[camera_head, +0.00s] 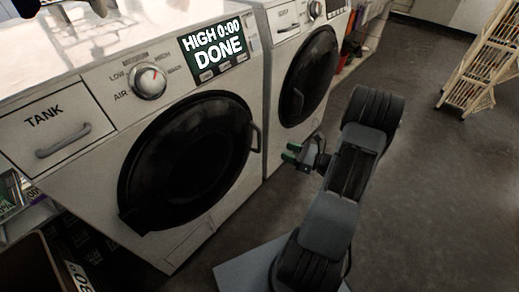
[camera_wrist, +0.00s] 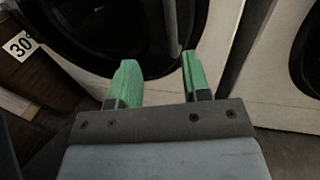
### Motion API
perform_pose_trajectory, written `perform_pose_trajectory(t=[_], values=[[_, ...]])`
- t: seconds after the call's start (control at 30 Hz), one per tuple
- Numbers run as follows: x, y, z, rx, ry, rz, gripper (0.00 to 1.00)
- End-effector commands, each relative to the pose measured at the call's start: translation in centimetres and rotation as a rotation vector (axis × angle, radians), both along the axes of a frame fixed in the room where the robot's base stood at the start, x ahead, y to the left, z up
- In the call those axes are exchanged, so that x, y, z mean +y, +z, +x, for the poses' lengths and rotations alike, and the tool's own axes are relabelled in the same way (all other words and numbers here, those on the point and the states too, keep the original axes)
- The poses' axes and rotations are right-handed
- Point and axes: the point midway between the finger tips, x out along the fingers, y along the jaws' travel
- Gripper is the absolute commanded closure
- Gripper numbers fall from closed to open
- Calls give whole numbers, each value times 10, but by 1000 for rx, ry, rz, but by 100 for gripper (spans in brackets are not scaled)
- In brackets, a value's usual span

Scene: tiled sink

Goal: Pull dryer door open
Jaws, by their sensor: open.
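The dryer (camera_head: 80,170) is the white machine at the left, with a display reading "HIGH 0:00 DONE". Its round dark door (camera_head: 185,160) looks closed. A curved dark handle (camera_head: 256,137) sits at the door's right edge. My gripper (camera_head: 291,153) is to the right of the handle and apart from it, in front of the gap between the two machines. In the wrist view its green fingers (camera_wrist: 158,82) are open with nothing between them. The door (camera_wrist: 110,30) fills the upper part there, with a thin vertical bar, likely the handle (camera_wrist: 172,28), beyond the fingers.
A second white machine (camera_head: 285,80) with a round dark door stands close at the right. A wooden rack (camera_head: 485,65) is at the far right. Boxes and a bin (camera_head: 40,265) are at the lower left. The grey floor (camera_head: 430,190) at the right is clear.

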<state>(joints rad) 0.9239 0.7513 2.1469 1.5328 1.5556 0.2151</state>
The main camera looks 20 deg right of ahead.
Motion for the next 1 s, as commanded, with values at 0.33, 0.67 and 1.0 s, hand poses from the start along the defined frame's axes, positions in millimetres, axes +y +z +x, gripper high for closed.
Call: perform_pose_trajectory(t=[0.33,0.67,1.0], values=[[13,-15,32,-4,-53,37,56],[49,-14,82,-3,-52,37,56],[67,-13,108,-2,-54,38,56]])
